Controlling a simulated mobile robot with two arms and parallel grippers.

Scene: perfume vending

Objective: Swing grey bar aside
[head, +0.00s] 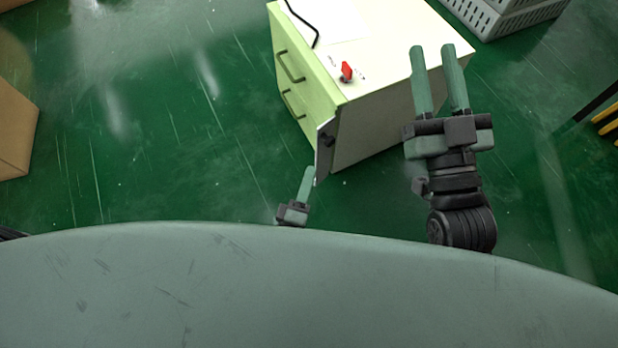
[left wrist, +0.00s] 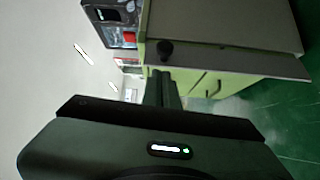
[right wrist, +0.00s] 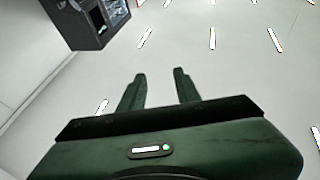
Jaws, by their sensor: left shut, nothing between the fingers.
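The grey bar (head: 325,150) stands along the near corner edge of a pale green cabinet (head: 305,70). In the left wrist view the grey bar (left wrist: 235,63) runs across the cabinet's drawer front, with a black knob (left wrist: 165,50) near one end. My left gripper (head: 309,170) is shut and empty, its fingertips close beside the bar's lower end. In the left wrist view its fingers (left wrist: 162,75) reach up to the bar's edge by the knob; I cannot tell whether they touch. My right gripper (head: 433,50) is open and empty, in front of the cabinet's right side.
A red switch (head: 346,71) and a black cable (head: 305,22) are on the cabinet top. Drawer handles (head: 290,68) stick out of its front. A grey crate (head: 505,14) is at the back right, a cardboard box (head: 14,125) at left. Green floor left of the cabinet is clear.

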